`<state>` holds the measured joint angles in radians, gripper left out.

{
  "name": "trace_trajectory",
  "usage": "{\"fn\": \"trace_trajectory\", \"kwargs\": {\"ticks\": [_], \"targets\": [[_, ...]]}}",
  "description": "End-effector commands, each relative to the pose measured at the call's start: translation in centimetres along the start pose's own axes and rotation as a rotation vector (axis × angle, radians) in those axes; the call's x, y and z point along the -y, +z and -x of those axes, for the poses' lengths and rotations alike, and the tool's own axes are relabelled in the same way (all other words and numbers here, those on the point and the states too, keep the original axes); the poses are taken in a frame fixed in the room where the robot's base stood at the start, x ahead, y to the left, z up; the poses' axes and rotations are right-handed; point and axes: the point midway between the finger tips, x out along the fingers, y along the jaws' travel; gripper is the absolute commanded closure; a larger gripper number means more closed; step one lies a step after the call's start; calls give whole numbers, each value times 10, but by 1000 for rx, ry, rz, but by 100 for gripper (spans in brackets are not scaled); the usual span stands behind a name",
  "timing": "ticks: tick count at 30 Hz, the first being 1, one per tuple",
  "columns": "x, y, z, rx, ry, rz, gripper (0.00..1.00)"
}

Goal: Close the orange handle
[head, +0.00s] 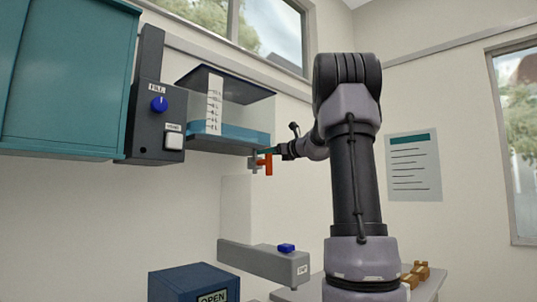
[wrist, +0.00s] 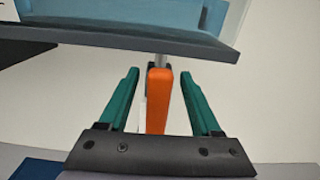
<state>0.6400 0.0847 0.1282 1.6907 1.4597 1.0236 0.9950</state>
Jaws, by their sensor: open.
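The orange handle (head: 268,164) hangs below the clear tank (head: 238,115) in the head view and points downward. In the wrist view the orange handle (wrist: 158,100) stands lengthwise between the two green fingers of my gripper (wrist: 158,95). There is a visible gap on both sides of it, so the fingers are open around it and do not grip it. In the head view my gripper (head: 272,152) is at the handle, just under the tank. The handle's pivot is partly hidden in the wrist view.
The tank holds blue liquid and has a white scale (head: 214,104). A dark control box (head: 153,122) with a blue knob is to its left. A grey ledge (head: 265,262) with a blue button and a blue box (head: 195,282) marked OPEN are below.

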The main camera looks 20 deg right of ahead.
Motion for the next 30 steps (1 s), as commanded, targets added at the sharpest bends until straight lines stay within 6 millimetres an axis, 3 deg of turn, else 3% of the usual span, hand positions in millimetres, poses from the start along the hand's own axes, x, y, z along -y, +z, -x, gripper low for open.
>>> {"fn": "trace_trajectory", "kwargs": {"ticks": [6, 11, 12, 23, 30], "targets": [[0, 0, 0, 0, 0, 0, 35], [0, 0, 0, 0, 0, 0, 96], [0, 0, 0, 0, 0, 0, 100], [-2, 0, 0, 0, 1, 46, 100], [-8, -1, 0, 0, 2, 193, 100]]}}
